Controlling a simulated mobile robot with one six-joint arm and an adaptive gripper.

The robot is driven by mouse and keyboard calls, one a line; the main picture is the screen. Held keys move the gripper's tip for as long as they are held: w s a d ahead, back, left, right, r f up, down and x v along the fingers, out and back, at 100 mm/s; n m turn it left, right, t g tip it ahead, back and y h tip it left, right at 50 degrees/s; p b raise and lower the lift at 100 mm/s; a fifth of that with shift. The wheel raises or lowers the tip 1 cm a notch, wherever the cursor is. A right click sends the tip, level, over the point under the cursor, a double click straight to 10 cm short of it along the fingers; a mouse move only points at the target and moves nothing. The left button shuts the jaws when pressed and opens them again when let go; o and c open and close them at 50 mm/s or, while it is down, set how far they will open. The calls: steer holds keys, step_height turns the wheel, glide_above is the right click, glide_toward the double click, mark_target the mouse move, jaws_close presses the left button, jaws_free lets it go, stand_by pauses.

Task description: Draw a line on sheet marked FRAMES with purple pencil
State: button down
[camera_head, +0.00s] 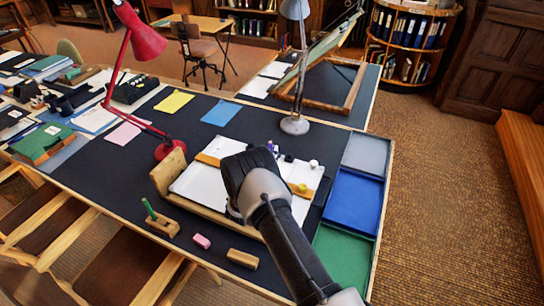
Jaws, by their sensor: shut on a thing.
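My gripper (245,172) is over the white sheet (196,184) on the tilted drafting board, seen from behind. Its fingers are mostly hidden by its own body and my arm. It is shut on a thin thing, apparently the purple pencil (270,146), of which only a small purple bit shows just beyond the gripper. Whether the tip touches the paper is hidden. Other sheets lie flat on the dark table: yellow (174,102), blue (221,113) and pink (125,133). No marking can be read on any sheet, so I cannot tell which is FRAMES.
A wooden holder (160,226) with a green pencil (149,209), a pink eraser (202,241) and a wooden block (242,259) stand in front. A red lamp (170,150) and grey lamp (294,125) stand behind. Trays, grey, blue (354,201) and green, line the right edge.

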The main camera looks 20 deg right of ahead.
steer(key=shift+r, duration=0.45)
steer(key=shift+r+p, duration=2.5)
steer(key=shift+r, duration=1.55)
steer(key=shift+a+f, duration=0.1)
steer(key=s+a+r+g, duration=0.1)
steer(key=s+a+r, duration=0.1)
steer(key=s+a, duration=0.4)
steer(key=s+a+r+m+h, duration=0.1)
steer(key=s+a+r, duration=0.2)
steer(key=s+a, duration=0.4)
steer(key=s, duration=0.8)
steer(key=shift+s+a+g, duration=0.15)
steer(key=shift+a+g, duration=0.05)
steer(key=shift+g, duration=0.2)
